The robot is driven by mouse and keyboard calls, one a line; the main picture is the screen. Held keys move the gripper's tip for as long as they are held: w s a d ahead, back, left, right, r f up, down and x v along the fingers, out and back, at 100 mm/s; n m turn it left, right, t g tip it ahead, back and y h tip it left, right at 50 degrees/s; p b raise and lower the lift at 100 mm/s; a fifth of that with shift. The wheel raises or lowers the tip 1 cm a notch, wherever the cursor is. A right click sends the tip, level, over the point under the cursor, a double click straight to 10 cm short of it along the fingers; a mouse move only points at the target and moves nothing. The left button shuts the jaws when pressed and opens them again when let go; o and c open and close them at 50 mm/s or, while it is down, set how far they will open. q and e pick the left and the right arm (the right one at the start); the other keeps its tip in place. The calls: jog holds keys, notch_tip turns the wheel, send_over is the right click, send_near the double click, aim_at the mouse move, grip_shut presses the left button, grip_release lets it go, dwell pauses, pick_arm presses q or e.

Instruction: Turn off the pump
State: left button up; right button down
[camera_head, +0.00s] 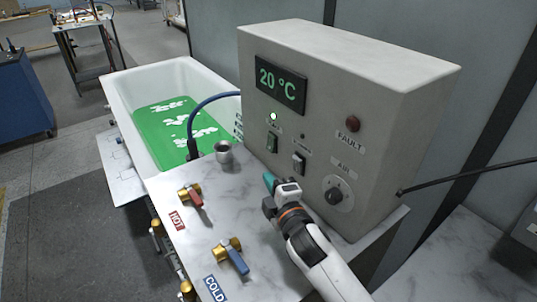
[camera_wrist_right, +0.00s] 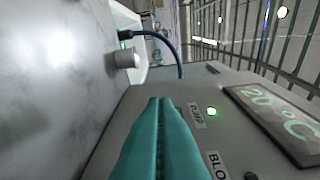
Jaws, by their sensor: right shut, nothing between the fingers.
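The grey control box (camera_head: 350,80) stands on the marble counter. In the right wrist view the PUMP label (camera_wrist_right: 197,116) shows beside the lit lamp (camera_wrist_right: 211,111); the switch itself is hidden there, apparently behind my fingers. My right gripper (camera_head: 268,180) is shut and empty, its teal fingertips a little below the pump switch, apart from it in the head view. In the wrist view its fingertips (camera_wrist_right: 160,102) point along the panel. My left gripper is not in view.
A second rocker switch (camera_head: 299,163), a round knob (camera_head: 334,195) and a red FAULT lamp (camera_head: 352,124) share the panel. The display (camera_head: 279,84) reads 20 °C. A metal cup-like fitting (camera_head: 223,152), a blue hose (camera_head: 205,104) and HOT and COLD valves stand to the left.

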aim_at(270, 143)
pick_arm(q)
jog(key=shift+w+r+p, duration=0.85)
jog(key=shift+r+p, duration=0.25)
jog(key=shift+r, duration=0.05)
pick_arm(e)
jog(key=w, duration=0.7)
jog(key=w+f, duration=0.1)
jog(key=w, duration=0.3)
jog(key=shift+w, duration=0.35)
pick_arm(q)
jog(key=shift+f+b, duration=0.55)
pick_arm(e)
jog(key=shift+w+d+f+n, duration=0.2)
jog(key=shift+d+n, duration=0.1)
jog(key=shift+n, duration=0.3)
